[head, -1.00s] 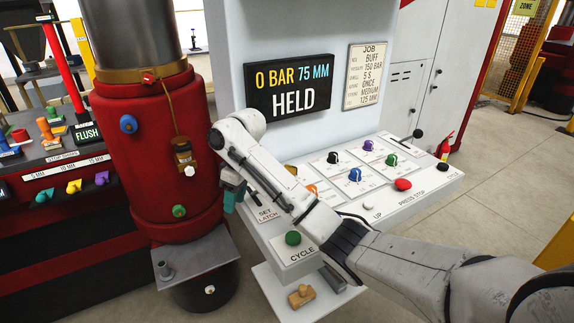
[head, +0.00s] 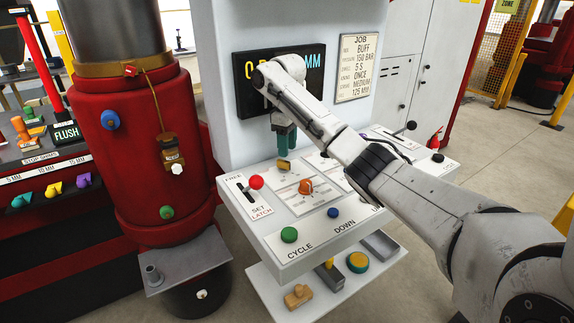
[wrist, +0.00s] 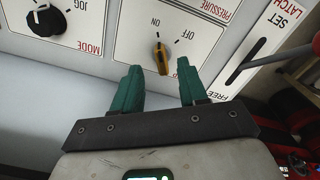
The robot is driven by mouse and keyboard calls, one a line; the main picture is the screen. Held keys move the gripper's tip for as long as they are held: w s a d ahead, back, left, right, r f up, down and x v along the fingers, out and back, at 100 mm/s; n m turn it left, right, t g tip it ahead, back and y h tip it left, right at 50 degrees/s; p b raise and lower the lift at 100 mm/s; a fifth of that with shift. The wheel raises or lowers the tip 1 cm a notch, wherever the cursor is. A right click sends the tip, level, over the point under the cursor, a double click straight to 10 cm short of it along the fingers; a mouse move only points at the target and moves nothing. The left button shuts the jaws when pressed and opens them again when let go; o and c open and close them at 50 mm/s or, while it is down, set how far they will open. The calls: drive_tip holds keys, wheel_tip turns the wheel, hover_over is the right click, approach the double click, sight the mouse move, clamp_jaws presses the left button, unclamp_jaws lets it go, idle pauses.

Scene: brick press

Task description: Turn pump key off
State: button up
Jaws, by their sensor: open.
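The pump key (wrist: 162,58) is a small brass-coloured key on a white plate marked ON and OFF, upside down in the wrist view. Its pale tip points toward ON. In the head view the key (head: 284,165) sits at the back left of the sloped control panel. My gripper (head: 285,151) hangs above it, fingers down. In the wrist view the two green fingers of my gripper (wrist: 160,70) are apart, one on each side of the key in the picture. I see no contact. Part of the plate's label is hidden by a finger.
A red-knobbed latch lever (head: 256,182) stands left of the key. An orange knob (head: 306,187) is in front of it, and a black mode knob (wrist: 45,20) shows nearby. The press display (head: 243,75) is behind, partly covered by my arm.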

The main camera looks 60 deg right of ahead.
sight(287, 161)
drive_tip(key=shift+f, duration=2.7)
clamp_jaws()
